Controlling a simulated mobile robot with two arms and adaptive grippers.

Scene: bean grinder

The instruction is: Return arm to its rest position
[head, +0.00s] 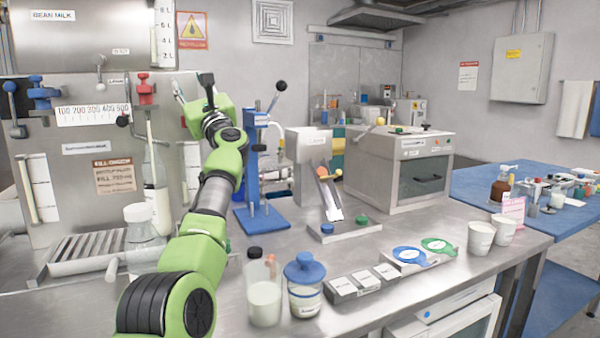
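My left arm (215,190) is green and grey. It rises from the lower left and reaches up in front of the steel bean milk dispenser (90,215). My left gripper (198,92) is at the arm's far end, high up by the dispenser's right side. It is small and partly covered by the green wrist, so I cannot tell how far its fingers are apart. I see nothing clearly held in it. My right arm and gripper are out of view.
A blue lever press (262,190) stands just right of the arm. A bottle with a black cap (264,290) and a blue-lidded jar (304,285) stand close to the forearm. A glass jar (143,240) is on its left. The front right of the steel counter (440,285) is mostly clear.

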